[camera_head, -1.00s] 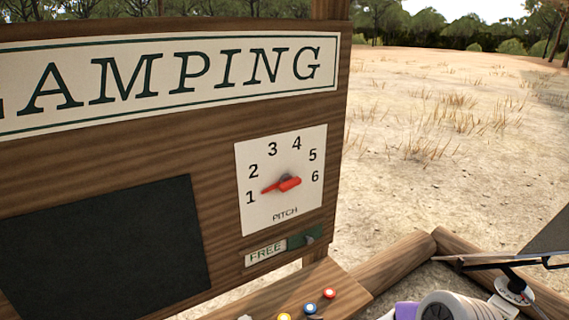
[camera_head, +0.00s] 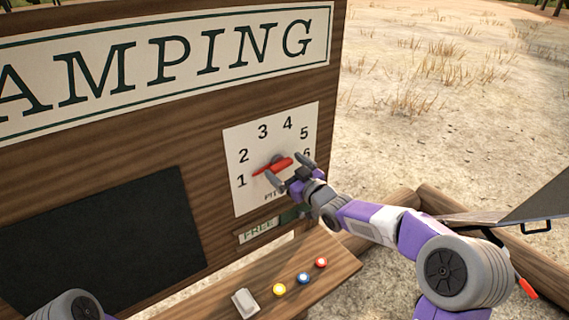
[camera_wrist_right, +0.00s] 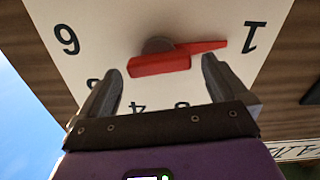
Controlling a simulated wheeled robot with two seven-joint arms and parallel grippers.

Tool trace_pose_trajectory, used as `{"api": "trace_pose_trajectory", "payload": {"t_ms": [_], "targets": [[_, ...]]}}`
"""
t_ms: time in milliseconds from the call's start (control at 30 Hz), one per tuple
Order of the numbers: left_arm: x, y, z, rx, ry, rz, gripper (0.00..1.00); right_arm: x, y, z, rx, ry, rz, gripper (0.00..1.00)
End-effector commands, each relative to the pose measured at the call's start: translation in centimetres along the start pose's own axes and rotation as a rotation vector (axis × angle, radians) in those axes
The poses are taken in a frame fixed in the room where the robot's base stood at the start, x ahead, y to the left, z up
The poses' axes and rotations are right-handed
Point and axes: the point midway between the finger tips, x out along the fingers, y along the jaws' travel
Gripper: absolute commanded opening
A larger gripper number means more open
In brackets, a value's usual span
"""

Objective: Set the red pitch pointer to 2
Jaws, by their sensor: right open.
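The red pitch pointer (camera_head: 266,169) is on a white dial plate (camera_head: 235,200) numbered 1 to 6 on the wooden board. Its narrow tip points close to 1, slightly to the 2 side. My right gripper (camera_head: 288,169) is open in front of the dial, its fingers near the pointer's blunt end, hiding part of the 6 and the PITCH label. In the right wrist view the dial is upside down, with the pointer (camera_wrist_right: 165,63) across the gap between the open fingers; I cannot tell whether they touch it. The left gripper is out of view.
Below the dial are a FREE label (camera_head: 260,229) and a green latch plate, partly covered by my right arm. A wooden shelf (camera_head: 335,267) carries a white switch (camera_head: 245,302) and coloured buttons (camera_head: 303,278). A dark panel (camera_head: 100,240) is at left. Sandy ground lies right.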

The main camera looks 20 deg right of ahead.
Motion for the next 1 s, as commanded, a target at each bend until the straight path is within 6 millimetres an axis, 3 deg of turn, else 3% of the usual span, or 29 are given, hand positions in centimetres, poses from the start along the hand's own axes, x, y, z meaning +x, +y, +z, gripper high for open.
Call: {"api": "trace_pose_trajectory", "payload": {"t_ms": [167, 433, 900, 1000], "targets": [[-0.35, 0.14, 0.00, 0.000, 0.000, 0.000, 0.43, 1.17, 0.03, -0.02, 0.002, 0.000, 0.001, 1.00], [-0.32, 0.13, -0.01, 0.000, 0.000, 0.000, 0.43, 1.28, 0.01, 0.07, 0.001, -0.001, 0.001, 1.00], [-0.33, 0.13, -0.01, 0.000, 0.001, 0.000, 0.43, 1.27, 0.01, 0.03, 0.001, 0.000, 0.001, 0.30], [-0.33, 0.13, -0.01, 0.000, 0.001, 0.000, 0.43, 1.27, 0.01, 0.02, 0.001, 0.000, 0.001, 0.20]]}}
